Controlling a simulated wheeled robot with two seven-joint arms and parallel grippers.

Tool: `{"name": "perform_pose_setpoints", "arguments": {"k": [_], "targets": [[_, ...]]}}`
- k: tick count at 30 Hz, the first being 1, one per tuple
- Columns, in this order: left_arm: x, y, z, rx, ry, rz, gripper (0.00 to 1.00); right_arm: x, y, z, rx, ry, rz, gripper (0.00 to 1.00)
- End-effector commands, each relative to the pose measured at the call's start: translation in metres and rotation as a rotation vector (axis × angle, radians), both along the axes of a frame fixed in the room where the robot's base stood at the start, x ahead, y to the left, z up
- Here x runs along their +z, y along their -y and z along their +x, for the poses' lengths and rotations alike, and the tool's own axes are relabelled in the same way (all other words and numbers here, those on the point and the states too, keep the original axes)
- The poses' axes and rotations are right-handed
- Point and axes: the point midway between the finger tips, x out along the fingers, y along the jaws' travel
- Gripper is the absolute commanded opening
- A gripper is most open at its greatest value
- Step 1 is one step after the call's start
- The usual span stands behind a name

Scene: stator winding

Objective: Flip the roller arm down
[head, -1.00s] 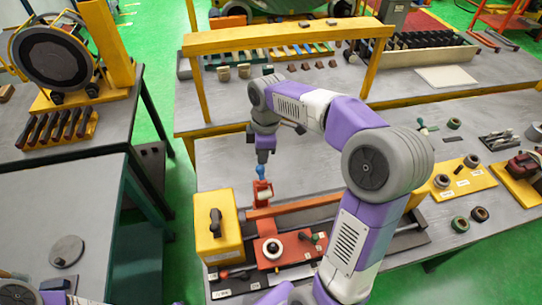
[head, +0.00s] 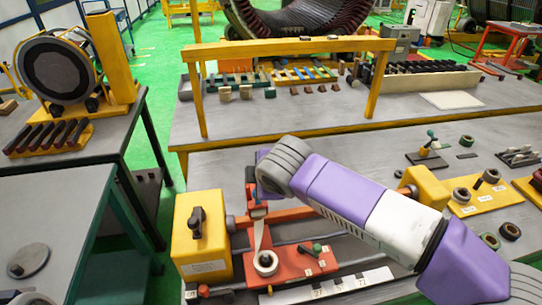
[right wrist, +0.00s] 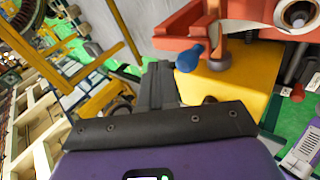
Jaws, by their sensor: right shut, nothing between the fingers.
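The red roller arm (head: 258,208) stands up behind the red carriage (head: 295,262), and a pale strip runs from it down to the white roll (head: 266,262). In the right wrist view the red roller arm (right wrist: 255,33) lies across the top, and its blue knob (right wrist: 190,57) sticks out on its near side. My right gripper (right wrist: 155,72) is shut and empty, just left of the blue knob; I cannot tell whether they touch. In the head view my wrist hides the knob and my right fingertips. My left gripper is not in view.
A yellow box (head: 202,240) stands left of the carriage. A yellow frame (head: 290,47) spans the bench behind. A yellow block (head: 424,188) and a yellow plate with rings (head: 490,200) lie to the right. The grey bench top between has free room.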

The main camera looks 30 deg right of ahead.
Motion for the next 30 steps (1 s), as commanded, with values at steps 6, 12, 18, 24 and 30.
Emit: {"name": "perform_pose_setpoints", "arguments": {"k": [6,12,18,24,30], "targets": [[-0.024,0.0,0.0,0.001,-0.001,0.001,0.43,-0.01,-0.001,-0.009,-0.003,0.053,-0.015,0.0],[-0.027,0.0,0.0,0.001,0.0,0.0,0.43,-0.013,-0.001,-0.013,-0.005,0.054,-0.016,0.0],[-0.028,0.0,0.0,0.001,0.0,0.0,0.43,-0.016,-0.001,-0.015,-0.006,0.051,-0.015,0.0],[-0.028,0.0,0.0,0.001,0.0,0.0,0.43,-0.018,-0.002,-0.016,-0.006,0.046,-0.016,0.0],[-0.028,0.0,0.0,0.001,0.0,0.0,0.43,-0.02,-0.002,-0.017,-0.006,0.041,-0.015,0.0]]}}
